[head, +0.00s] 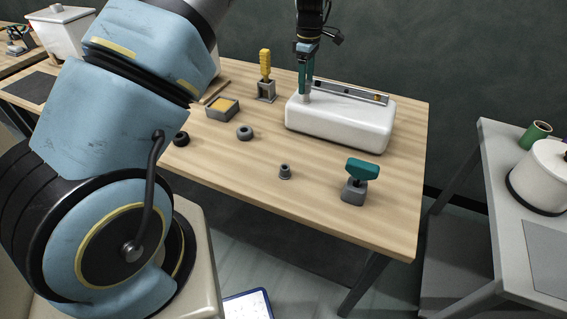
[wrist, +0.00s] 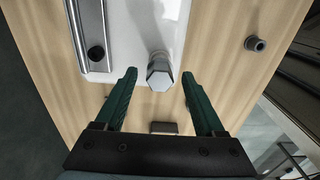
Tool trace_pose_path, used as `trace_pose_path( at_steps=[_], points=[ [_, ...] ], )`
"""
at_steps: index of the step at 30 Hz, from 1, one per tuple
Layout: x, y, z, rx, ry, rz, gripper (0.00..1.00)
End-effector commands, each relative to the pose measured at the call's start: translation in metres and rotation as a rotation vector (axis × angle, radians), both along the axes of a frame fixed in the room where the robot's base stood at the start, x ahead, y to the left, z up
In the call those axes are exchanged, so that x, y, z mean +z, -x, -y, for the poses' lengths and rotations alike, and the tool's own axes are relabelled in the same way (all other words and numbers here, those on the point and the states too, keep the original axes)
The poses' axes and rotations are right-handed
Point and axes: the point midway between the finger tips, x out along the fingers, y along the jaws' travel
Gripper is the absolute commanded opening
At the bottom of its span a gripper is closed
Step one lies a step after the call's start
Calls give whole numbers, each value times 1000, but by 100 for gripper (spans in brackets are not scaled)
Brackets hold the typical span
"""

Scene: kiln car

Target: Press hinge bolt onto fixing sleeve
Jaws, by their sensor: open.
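A grey hex-headed bolt (wrist: 159,72), which I take for the hinge bolt, stands at the near end of the white block (wrist: 145,22) in the wrist view. In the head view the bolt (head: 307,97) is at the block's left end. My gripper (wrist: 159,76) is open, with its teal fingers on either side of the bolt and gaps on both sides. The gripper also shows in the head view (head: 306,90). What is under the bolt is hidden. A small dark grey stepped collar (head: 285,172) stands apart on the table; I cannot tell whether it is the fixing sleeve.
A metal bar (head: 350,92) lies along the white block (head: 340,122). A teal-handled tool (head: 362,170) on a grey base stands front right. A yellow-handled tool (head: 265,65), a grey tray (head: 222,108) and a dark ring (head: 245,133) are left. The wooden front middle is mostly clear.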

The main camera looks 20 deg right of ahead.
Motion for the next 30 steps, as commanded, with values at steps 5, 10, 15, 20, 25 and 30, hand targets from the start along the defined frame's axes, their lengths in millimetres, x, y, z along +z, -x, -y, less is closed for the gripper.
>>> trace_pose_path(
  at_steps=[5,10,15,20,25,30],
  points=[
    [8,0,0,0,1,1,71],
    [15,0,0,0,1,1,71],
    [21,0,0,0,1,1,71],
    [27,0,0,0,1,1,71],
    [33,0,0,0,1,1,71],
    [39,0,0,0,1,1,71]
  ],
)
